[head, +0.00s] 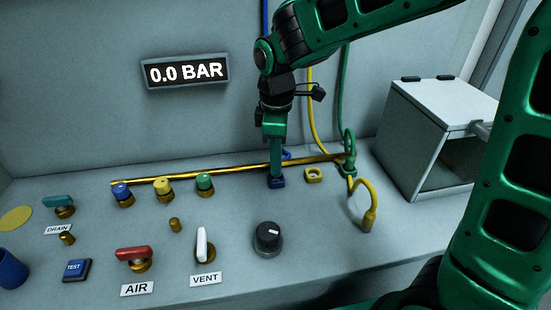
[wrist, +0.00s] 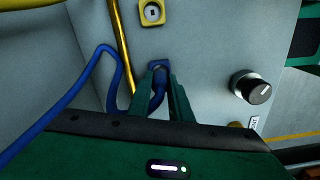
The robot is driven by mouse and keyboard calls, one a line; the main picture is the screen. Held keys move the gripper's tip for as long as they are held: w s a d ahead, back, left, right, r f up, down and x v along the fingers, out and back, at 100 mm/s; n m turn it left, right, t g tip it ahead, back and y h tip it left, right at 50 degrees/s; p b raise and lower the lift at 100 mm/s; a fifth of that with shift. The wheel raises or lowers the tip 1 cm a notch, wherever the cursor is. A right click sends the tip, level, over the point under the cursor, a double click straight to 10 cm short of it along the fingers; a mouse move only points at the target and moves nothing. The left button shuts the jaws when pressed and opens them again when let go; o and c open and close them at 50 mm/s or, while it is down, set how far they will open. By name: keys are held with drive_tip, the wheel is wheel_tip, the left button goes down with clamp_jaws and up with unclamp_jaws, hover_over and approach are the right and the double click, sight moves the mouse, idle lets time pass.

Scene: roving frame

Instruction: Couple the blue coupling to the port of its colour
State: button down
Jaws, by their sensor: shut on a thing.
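My gripper (head: 276,174) points down at the back of the bench. In the wrist view its two fingers (wrist: 164,92) are shut on the blue coupling (wrist: 160,78), whose blue hose loops away to the left. The coupling's lower end is at a small blue holder (head: 277,183); I cannot tell whether it is still seated there. In the head view the fingers hide most of the coupling. The blue-topped port (head: 122,192) stands to the left on a brass base, apart from the gripper. Beside it are the yellow port (head: 162,186) and green port (head: 204,182).
A brass rail (head: 235,168) runs behind the ports. An empty yellow holder (head: 313,175), the yellow coupling (head: 369,218) and a green coupling (head: 349,160) are to the right. A black knob (head: 267,238), white vent lever (head: 202,244) and red air lever (head: 133,254) stand in front.

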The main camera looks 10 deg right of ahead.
drive_tip(key=shift+f, duration=1.3)
drive_tip(key=c, duration=1.5)
unclamp_jaws()
drive_tip(key=shift+c, duration=0.2)
wheel_tip(320, 180, up, 11)
drive_tip(key=shift+f, duration=0.1)
